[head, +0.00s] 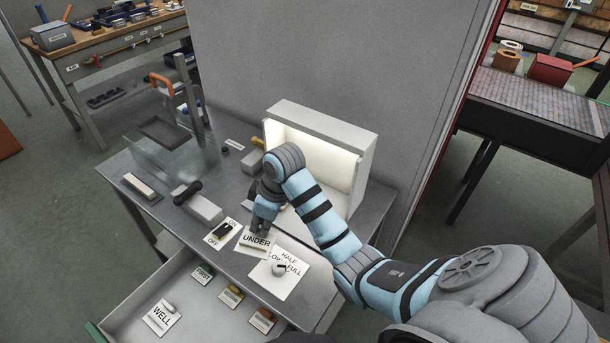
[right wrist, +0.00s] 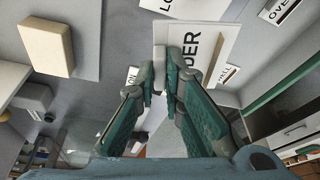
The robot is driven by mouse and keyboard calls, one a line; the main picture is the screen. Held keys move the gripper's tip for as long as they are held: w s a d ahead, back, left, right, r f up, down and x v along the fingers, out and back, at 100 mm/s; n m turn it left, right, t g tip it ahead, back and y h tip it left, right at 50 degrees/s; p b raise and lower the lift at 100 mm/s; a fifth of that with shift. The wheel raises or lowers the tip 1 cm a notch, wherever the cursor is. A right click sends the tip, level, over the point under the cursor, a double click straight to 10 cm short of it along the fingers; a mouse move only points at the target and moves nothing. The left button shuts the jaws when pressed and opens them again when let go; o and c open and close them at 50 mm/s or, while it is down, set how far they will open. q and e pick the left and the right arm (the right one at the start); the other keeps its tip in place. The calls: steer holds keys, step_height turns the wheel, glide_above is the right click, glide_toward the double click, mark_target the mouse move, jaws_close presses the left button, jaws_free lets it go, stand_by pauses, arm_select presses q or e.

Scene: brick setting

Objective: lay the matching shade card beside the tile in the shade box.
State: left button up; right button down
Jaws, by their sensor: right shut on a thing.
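The shade box (head: 345,192) is a pale, lit, open-fronted box at the back of the grey bench. My right gripper (head: 262,222) is in front of it, above the bench, pointing down. A beige block, which looks like the tile (right wrist: 45,53), lies on a grey surface in the wrist view, apart from the card. My arm hides part of the box floor in the head view. My left gripper is out of view.
An ON/OFF switch plate (head: 222,234) and a HALF/LOW/FULL dial plate (head: 281,274) flank the held card. An open drawer (head: 190,318) below holds a WELL card (head: 160,317) and several labelled pieces. A clear panel (head: 170,155) stands at the bench's left.

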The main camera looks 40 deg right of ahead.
steer(key=s+d+r+m+h+p, duration=0.1)
steer(key=d+r+m, duration=0.4)
steer(key=d, duration=0.4)
steer(key=d+r+m+h+p, duration=0.1)
steer(key=d+r+m, duration=0.2)
steer(key=d+r, duration=0.5)
arm_select(q)
steer(key=b, duration=0.1)
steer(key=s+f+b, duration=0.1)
steer(key=b, duration=0.1)
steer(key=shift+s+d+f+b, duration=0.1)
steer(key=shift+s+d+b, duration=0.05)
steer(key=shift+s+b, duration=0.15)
arm_select(e)
steer(key=shift+t, duration=0.3)
steer(key=f, duration=0.7)
steer(key=d+f, duration=0.1)
steer(key=f, duration=0.6)
steer(key=d+f, duration=0.1)
steer(key=f, duration=0.6)
steer(key=shift+s+d+f, duration=0.15)
steer(key=shift+f, duration=0.1)
steer(key=c, duration=1.7)
jaws_free()
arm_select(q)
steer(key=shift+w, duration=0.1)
